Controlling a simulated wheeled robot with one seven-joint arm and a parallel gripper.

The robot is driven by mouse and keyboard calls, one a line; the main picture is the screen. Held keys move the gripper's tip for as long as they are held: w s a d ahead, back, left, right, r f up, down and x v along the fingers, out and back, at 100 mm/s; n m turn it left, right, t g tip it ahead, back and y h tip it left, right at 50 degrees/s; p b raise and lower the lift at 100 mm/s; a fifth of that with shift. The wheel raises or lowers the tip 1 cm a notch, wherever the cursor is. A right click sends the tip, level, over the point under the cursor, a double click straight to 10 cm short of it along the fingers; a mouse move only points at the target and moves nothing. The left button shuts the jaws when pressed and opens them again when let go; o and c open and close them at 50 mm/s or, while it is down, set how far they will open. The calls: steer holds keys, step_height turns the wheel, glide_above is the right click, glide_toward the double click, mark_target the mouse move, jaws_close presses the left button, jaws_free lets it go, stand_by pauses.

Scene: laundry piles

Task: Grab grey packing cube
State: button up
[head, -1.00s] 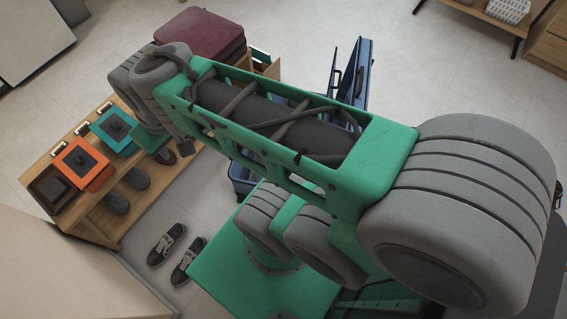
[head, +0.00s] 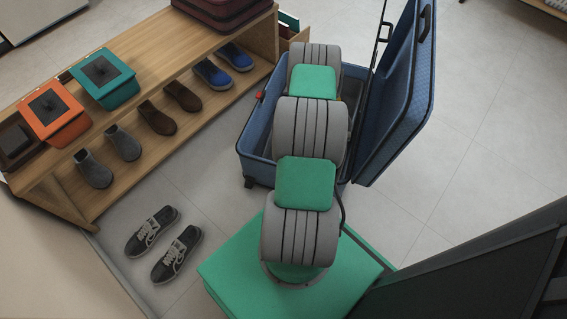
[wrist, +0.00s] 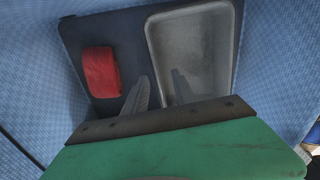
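A grey rectangular thing with a raised rim and shallow inside (wrist: 197,45), apparently the grey packing cube, lies in the blue suitcase in the wrist view. My gripper (wrist: 160,76) is open and empty. In the picture its fingers stand on either side of the grey thing's left rim; whether they touch it I cannot tell. In the head view the open blue suitcase (head: 252,152) stands on the floor. My arm reaches over it and hides my gripper and much of the inside.
A red bundle (wrist: 101,72) lies left of the grey thing on a dark surface. A wooden shoe bench (head: 150,80) stands left of the suitcase, with an orange box (head: 68,127) and teal box (head: 118,92) on top. The suitcase lid (head: 400,95) stands raised at right.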

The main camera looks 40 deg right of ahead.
steer(key=f+b, duration=0.1)
steer(key=f, duration=0.2)
steer(key=f+b, duration=0.1)
steer(key=f, duration=0.2)
steer(key=f+b, duration=0.1)
steer(key=f, duration=0.2)
steer(key=shift+s+d+f+b, duration=0.1)
steer(key=shift+d+f+b, duration=0.15)
steer(key=shift+b, duration=0.1)
steer(key=shift+r, duration=0.15)
steer(key=shift+c, duration=0.3)
jaws_close()
